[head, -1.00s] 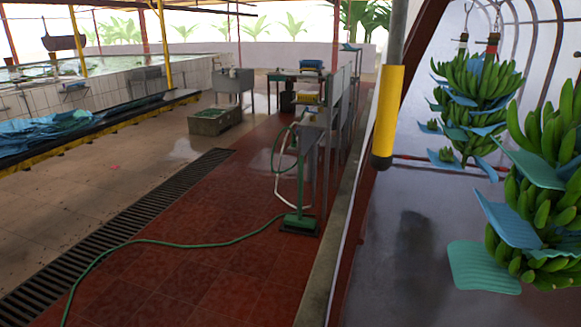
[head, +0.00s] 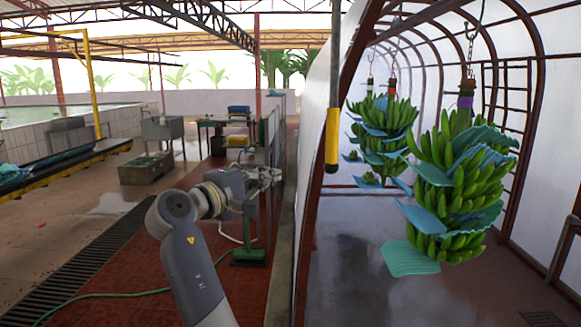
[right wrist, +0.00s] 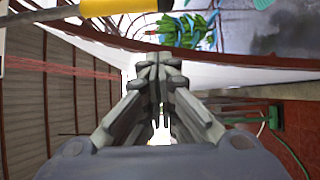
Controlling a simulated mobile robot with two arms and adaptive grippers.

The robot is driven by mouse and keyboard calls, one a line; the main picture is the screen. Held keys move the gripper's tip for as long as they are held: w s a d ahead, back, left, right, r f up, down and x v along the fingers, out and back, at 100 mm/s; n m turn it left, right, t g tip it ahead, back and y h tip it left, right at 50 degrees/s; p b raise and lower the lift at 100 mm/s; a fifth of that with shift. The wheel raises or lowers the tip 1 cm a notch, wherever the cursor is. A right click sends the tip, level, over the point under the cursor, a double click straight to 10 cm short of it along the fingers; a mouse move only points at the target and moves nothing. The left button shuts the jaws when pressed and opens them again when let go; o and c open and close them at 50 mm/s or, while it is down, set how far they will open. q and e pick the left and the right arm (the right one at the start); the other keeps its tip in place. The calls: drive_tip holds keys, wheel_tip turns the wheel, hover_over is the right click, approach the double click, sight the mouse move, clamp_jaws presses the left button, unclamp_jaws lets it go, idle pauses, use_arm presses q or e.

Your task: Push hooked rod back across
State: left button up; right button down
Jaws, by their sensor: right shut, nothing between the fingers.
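A hanging rod (head: 332,137) shows in the head view, right of centre beside the red arch frame. It has a grey upper part, a yellow sleeve and a dark lower end. Its top is cut off, and I see no hook. The yellow sleeve also crosses the top edge of the right wrist view (right wrist: 118,6). My right gripper (head: 277,176) is left of the rod and slightly below its lower end in the head view, apart from it. Its fingers are shut and empty in the right wrist view (right wrist: 160,72). My left gripper is not in view.
Banana bunches (head: 462,180) with blue and green pads hang under the arches at the right. A red arch post (head: 314,190) and white wall stand beside the rod. The wet floor below the bunches is clear.

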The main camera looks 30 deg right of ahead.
use_arm(q)
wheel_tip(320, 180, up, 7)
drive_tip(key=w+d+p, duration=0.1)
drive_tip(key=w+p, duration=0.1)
drive_tip(key=p, duration=0.5)
use_arm(e)
drive_tip(key=w+d, duration=0.2)
drive_tip(key=d, duration=1.1)
drive_tip(key=shift+w+r, duration=0.2)
drive_tip(key=shift+r, duration=0.15)
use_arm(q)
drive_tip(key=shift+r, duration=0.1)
use_arm(e)
drive_tip(key=shift+d, duration=0.1)
